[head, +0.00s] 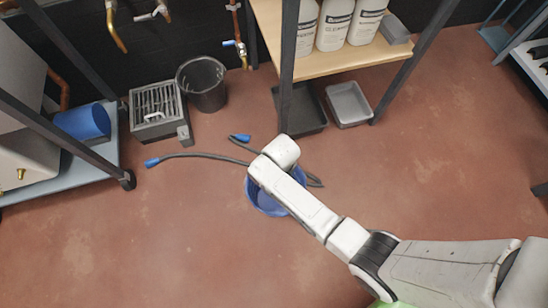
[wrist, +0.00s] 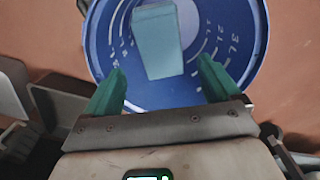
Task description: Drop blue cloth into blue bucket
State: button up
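The blue bucket (head: 258,201) stands on the floor, partly hidden under my arm in the head view. In the wrist view, the bucket (wrist: 97,42) fills the upper middle, with white volume marks on its inner wall. A pale blue-green folded cloth (wrist: 158,42) shows within the bucket's rim, apart from both fingers. I cannot tell whether it rests on the bottom or is in the air. My gripper (wrist: 161,68) is open and empty above the bucket, its green fingers spread wide. The gripper is hidden behind my arm in the head view.
A grey hose with blue ends (head: 205,156) lies around the bucket. A black bin (head: 203,88) and a grated box (head: 157,108) stand behind. A shelf (head: 328,62) with white bottles stands behind right, grey trays (head: 348,103) beneath. A cart (head: 60,180) stands left. Front floor is clear.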

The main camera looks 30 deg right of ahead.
jog(key=shift+o, duration=0.8)
notch_tip(320, 180, up, 11)
jog(key=p, duration=0.5)
jog(key=shift+p, duration=0.4)
jog(key=shift+f, duration=0.1)
